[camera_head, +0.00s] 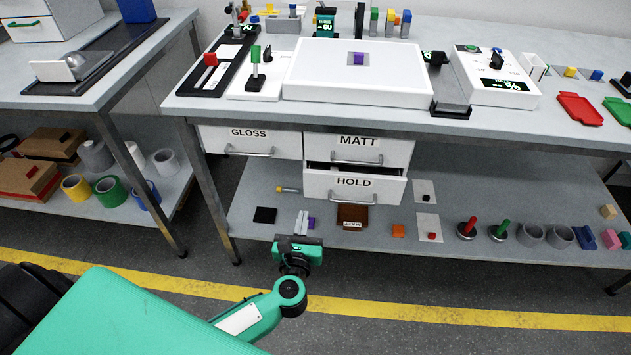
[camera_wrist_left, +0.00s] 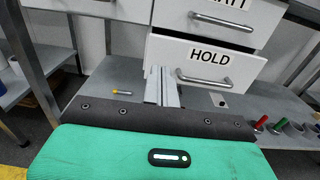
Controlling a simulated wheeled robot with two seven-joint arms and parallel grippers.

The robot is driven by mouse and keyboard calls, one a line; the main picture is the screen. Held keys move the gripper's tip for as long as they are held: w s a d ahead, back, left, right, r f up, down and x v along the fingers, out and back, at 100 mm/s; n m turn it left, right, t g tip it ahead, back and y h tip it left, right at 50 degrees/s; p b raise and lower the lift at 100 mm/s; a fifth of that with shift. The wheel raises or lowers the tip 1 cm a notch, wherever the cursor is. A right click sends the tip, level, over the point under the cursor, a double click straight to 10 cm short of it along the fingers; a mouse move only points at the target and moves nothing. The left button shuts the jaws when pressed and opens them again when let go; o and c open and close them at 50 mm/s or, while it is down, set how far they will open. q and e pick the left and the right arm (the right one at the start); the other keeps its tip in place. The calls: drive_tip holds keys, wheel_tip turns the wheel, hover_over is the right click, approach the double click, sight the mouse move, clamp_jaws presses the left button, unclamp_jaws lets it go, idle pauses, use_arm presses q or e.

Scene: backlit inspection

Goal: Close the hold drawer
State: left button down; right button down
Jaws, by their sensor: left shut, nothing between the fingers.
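The hold drawer (camera_head: 324,184) is the lowest drawer under the bench, labelled HOLD with a bar handle (camera_head: 352,200). It stands pulled out, with a dark gap into it above its front. In the left wrist view the hold drawer front (camera_wrist_left: 245,68) is large, right of centre. My left gripper (camera_head: 302,222) is shut and empty, in front of and below the left part of the drawer. In the left wrist view its fingers (camera_wrist_left: 161,84) overlap the lower left of the front; I cannot tell whether they touch. My right gripper is not in view.
The MATT drawer (camera_head: 377,145) above and the GLOSS drawer (camera_head: 231,144) to the left look shut. The lower shelf (camera_head: 340,235) holds a black square, a brown MATT box (camera_head: 352,212), an orange block (camera_head: 398,231) and pegs. A table leg (camera_head: 208,190) stands left of my gripper.

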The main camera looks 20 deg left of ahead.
sight(311, 174)
use_arm(q)
drive_tip(key=x, duration=1.2)
drive_tip(key=shift+w+a, duration=0.15)
drive_tip(key=shift+w, duration=0.4)
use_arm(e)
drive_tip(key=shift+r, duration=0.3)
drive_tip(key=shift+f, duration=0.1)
